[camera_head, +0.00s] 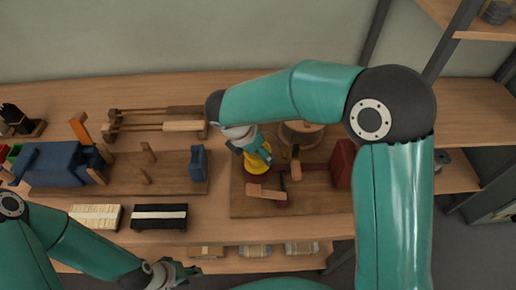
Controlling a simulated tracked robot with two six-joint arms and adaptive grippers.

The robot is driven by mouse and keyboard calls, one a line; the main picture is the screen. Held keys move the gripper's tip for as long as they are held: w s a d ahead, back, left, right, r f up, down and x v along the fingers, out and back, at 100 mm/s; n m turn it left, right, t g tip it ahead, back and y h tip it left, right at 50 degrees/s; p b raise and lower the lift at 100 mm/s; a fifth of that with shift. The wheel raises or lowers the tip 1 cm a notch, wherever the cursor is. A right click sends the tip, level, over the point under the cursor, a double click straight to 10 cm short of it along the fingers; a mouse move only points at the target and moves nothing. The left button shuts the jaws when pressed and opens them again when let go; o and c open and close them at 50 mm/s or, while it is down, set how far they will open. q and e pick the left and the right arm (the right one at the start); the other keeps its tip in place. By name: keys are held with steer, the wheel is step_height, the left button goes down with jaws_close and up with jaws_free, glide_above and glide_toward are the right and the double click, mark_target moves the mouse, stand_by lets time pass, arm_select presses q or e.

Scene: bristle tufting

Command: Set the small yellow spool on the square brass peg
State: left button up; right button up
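The small yellow spool (257,166) is on the right-hand wooden board, directly under my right gripper (262,154). The gripper's fingers overlap the spool's top, and I cannot tell whether they are shut on it. My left gripper (188,271) is low in the view, in front of the bench edge, with its fingers apart and nothing between them. Thin upright posts (148,152) stand on the left-hand board. I cannot tell which upright, if any, is the square brass peg.
A blue machine block (50,165) and a small blue block (198,163) stand on the left board (170,187). A dark red block (343,163) and a round wooden piece (301,134) are near the spool. Two brushes (397,200) cannot be made out; long-handled tools (160,126) lie behind.

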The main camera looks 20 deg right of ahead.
steer(key=shift+f, duration=0.25)
stand_by(0.4)
steer(key=shift+f+b, duration=0.35)
steer(key=shift+b, duration=0.05)
steer(key=shift+f, duration=0.35)
stand_by(0.5)
steer(key=o, duration=1.2)
steer(key=shift+o, duration=0.2)
steer(key=v, duration=1.1)
steer(key=shift+a+r, duration=0.25)
steer(key=shift+r, duration=0.1)
